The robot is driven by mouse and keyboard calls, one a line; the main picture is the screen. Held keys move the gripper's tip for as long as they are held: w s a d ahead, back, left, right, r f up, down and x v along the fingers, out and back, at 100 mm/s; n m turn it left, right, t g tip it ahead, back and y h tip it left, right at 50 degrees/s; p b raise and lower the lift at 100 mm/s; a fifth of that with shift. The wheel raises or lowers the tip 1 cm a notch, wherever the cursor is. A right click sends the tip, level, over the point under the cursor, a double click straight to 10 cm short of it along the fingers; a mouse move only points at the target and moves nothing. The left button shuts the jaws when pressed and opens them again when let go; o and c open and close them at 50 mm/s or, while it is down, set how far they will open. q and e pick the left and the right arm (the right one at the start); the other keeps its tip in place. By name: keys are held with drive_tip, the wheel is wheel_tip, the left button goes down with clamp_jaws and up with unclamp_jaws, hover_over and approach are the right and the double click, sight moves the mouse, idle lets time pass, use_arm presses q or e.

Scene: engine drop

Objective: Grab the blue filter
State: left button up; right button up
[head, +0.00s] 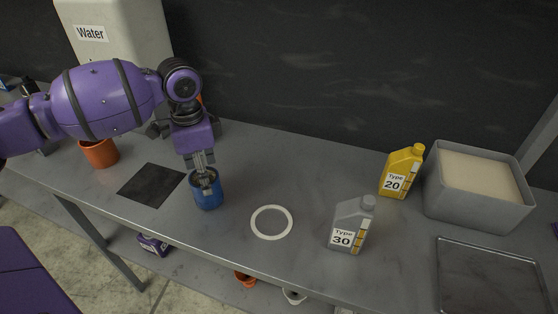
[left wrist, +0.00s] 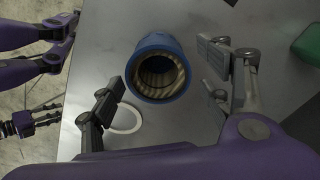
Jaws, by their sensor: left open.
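The blue filter (head: 209,197) stands upright on the grey workbench near its front edge. It is a blue cylinder with an open top and a pale pleated inside. It also shows in the left wrist view from above, with its blue rim (left wrist: 159,41) facing the camera. My left gripper (head: 204,174) is right above the filter, pointing down, and overlaps its top in the head view.
A white ring (head: 255,226) lies right of the filter, a black mat (head: 151,184) left of it. An orange cup (head: 99,153) stands at left. The grey Type 30 bottle (head: 349,226), yellow Type 20 bottle (head: 402,173), grey bin (head: 470,214) and tray (head: 490,246) are at right.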

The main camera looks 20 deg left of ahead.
use_arm(q)
drive_tip(key=f, duration=0.7)
drive_tip(key=shift+s+d, duration=0.1)
drive_tip(key=shift+s, duration=0.15)
drive_tip(key=c, duration=1.5)
drive_tip(key=shift+o, duration=0.2)
